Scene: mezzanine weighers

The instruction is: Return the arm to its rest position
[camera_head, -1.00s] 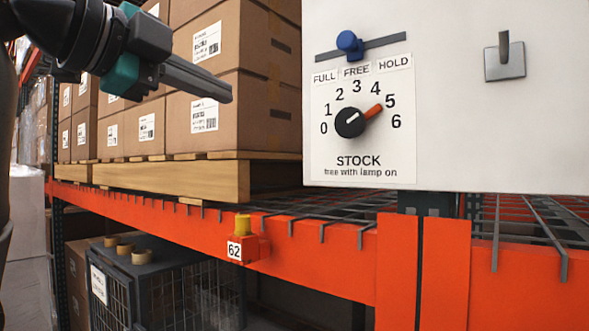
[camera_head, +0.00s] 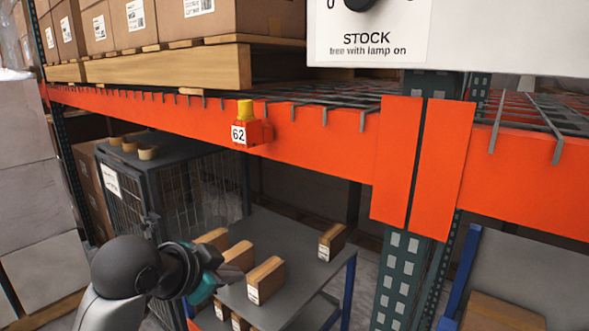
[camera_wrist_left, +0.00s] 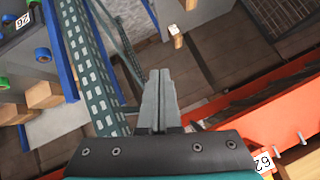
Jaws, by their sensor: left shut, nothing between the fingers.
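My left arm shows low at the left of the head view, dark and grey, bent downward. The white stock panel (camera_head: 480,38) is at the upper right of the head view. Only the bottom of its black dial (camera_head: 362,4) shows, so its setting is hidden. My right gripper is not in view.
An orange rack beam (camera_head: 320,142) runs across, with a yellow-topped unit marked 62 (camera_head: 246,125) on it. Below stand the dark-topped cart (camera_head: 280,232) with several wooden blocks and a wire cage (camera_head: 185,190). A rack upright (camera_head: 405,270) stands at the right.

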